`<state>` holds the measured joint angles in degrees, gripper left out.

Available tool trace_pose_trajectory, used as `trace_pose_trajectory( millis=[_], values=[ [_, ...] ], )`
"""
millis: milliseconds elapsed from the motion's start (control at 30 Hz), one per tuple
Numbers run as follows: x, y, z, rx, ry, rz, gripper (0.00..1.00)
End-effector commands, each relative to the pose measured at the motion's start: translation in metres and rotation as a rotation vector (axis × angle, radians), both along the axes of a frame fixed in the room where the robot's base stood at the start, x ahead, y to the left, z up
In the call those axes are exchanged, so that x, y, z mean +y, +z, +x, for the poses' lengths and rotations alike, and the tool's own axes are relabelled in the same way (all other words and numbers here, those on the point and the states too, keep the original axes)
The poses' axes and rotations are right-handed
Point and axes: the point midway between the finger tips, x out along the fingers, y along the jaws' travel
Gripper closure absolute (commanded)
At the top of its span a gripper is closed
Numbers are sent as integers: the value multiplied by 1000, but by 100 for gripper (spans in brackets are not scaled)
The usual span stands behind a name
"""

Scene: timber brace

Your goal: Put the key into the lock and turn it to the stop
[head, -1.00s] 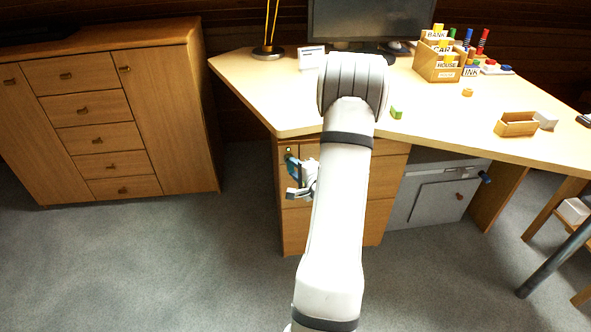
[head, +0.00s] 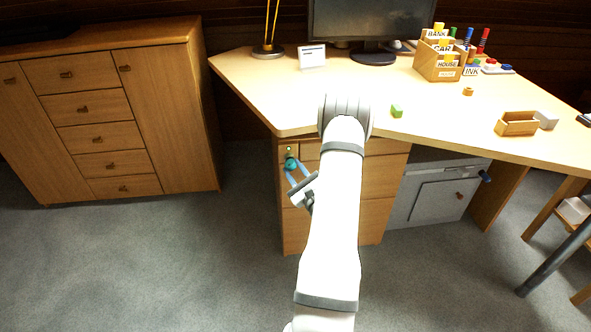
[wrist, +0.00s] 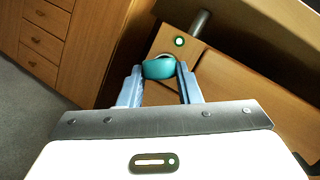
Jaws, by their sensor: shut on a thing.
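The teal key (wrist: 158,69) sits between the blue fingertips of my gripper (wrist: 160,72) in the wrist view, and the jaws are shut on its rounded head. In the head view the key (head: 291,163) is at the upper left of the desk's wooden drawer front. A pale round rim, perhaps the lock (wrist: 166,56), shows just behind the key head. The key's shaft is hidden, so I cannot tell how deep it is in. In the head view my gripper (head: 294,168) reaches up and left to the key.
A small green-lit ring (wrist: 180,41) is on the wooden front just above the key. The desk top (head: 300,107) overhangs the drawers. A wooden cabinet (head: 110,120) stands at the left, with clear carpet (head: 200,255) between. A grey unit (head: 435,195) is under the desk at the right.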

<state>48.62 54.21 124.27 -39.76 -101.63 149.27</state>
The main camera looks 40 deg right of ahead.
Motion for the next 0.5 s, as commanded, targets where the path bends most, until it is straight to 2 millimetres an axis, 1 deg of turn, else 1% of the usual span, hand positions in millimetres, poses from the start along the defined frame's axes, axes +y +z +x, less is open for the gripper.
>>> trace_pose_trajectory(
  millis=[100,200,433,467,500],
  values=[
    [2,-3,1,-88,0,148,95],
    [3,-3,2,-133,1,219,95],
    [2,-2,2,-141,-1,235,95],
    [2,-2,2,-141,-1,234,68],
    [2,-2,2,-141,-1,234,64]
  ],
)
